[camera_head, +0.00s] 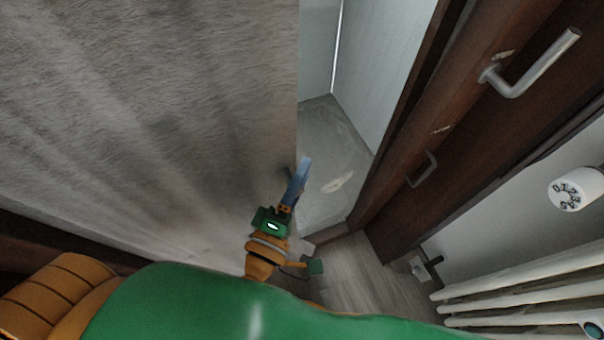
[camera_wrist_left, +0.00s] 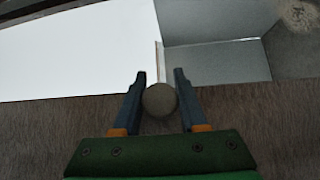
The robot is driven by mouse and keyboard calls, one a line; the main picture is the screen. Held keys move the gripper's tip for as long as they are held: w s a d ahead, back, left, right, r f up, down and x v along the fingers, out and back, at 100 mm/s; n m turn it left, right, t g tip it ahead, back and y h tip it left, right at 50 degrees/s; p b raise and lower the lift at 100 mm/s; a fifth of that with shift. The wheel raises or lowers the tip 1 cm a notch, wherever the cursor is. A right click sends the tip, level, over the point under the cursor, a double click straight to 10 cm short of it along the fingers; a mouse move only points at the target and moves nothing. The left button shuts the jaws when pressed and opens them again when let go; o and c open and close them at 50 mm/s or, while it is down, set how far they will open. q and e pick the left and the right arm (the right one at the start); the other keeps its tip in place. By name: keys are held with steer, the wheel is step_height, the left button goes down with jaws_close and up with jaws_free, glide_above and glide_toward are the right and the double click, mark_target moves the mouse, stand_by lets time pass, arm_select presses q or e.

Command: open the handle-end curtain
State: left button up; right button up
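The curtain (camera_head: 150,110) is a broad grey, fur-textured panel filling the left of the head view, with a straight right edge. My left gripper (camera_head: 300,172) is at the lower part of that edge. In the left wrist view, its two blue fingers (camera_wrist_left: 160,85) stand apart, with a round grey knob (camera_wrist_left: 160,100) between them. The knob nearly fills the gap; I cannot tell whether the fingers touch it. Behind it lies a brownish, streaked surface (camera_wrist_left: 60,125). The knob is hidden in the head view. My right gripper is not in view.
Right of the curtain edge is an opening with a grey floor (camera_head: 325,140) and pale walls (camera_head: 380,60). A dark brown door (camera_head: 490,110) with metal handles (camera_head: 530,75) stands at the right. White radiator pipes (camera_head: 530,285) with a valve knob (camera_head: 572,192) are at the lower right.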

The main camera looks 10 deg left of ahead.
arm_select(q)
steer(key=o, duration=0.4)
steer(key=s+b, duration=0.1)
steer(key=s, duration=0.1)
steer(key=s+b, duration=0.1)
steer(key=s, duration=0.1)
steer(key=s+a+b, duration=0.1)
steer(key=s, duration=0.2)
steer(key=shift+f, duration=0.15)
